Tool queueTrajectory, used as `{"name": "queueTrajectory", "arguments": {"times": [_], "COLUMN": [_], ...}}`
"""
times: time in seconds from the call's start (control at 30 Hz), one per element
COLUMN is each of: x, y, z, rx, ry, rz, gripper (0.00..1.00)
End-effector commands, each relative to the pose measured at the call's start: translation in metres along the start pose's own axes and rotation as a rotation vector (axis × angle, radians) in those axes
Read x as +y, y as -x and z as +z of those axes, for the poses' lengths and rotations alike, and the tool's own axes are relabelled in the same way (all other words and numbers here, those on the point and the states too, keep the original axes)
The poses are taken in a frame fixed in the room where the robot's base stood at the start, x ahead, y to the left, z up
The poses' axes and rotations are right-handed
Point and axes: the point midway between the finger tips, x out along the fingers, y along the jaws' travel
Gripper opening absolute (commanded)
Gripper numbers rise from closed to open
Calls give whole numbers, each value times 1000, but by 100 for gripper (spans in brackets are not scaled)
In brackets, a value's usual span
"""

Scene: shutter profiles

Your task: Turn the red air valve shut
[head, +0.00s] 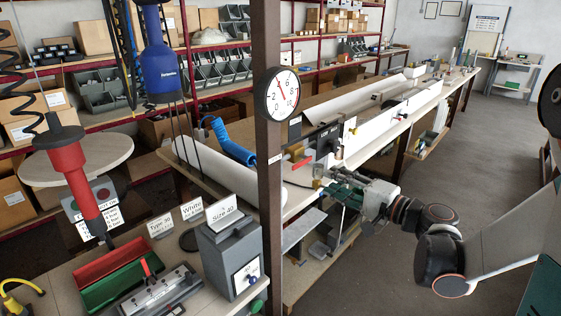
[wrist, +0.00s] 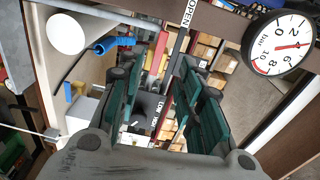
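The red air valve (head: 303,162) is a red lever by a brass-coloured body, just right of the dark post in the head view. In the wrist view the red lever (wrist: 158,52) shows beyond and between my fingers, partly hidden by them. An "OPEN" label (wrist: 187,12) is near it. My gripper (head: 338,190), with green finger pads, is low and to the right of the valve in the head view. In the wrist view my gripper (wrist: 163,80) is open with nothing held. I see no contact with the lever.
A round pressure gauge (head: 283,93) is on the dark post (head: 269,200). A black box (head: 327,142) with a knob, a blue hose (head: 232,150) and long white profiles (head: 375,100) are close by. The aisle floor (head: 465,140) at right is clear.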

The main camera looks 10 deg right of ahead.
Motion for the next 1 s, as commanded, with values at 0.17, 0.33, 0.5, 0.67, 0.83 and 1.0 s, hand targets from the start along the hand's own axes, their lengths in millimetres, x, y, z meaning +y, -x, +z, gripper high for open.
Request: {"name": "queueTrajectory", "arguments": {"times": [0.17, 0.33, 0.5, 0.67, 0.83, 1.0], "x": [4, 4, 4, 3, 2, 1], "y": [10, -8, -40, -72, -101, -119], "z": [-3, -2, -1, 0, 0, -1], "rx": [-16, -19, -20, -19, -18, -16], "ry": [-38, -39, -39, -38, -38, -38], "rz": [-32, -33, -32, -32, -31, -31], "gripper": [33, 33, 33, 33, 33, 33]}}
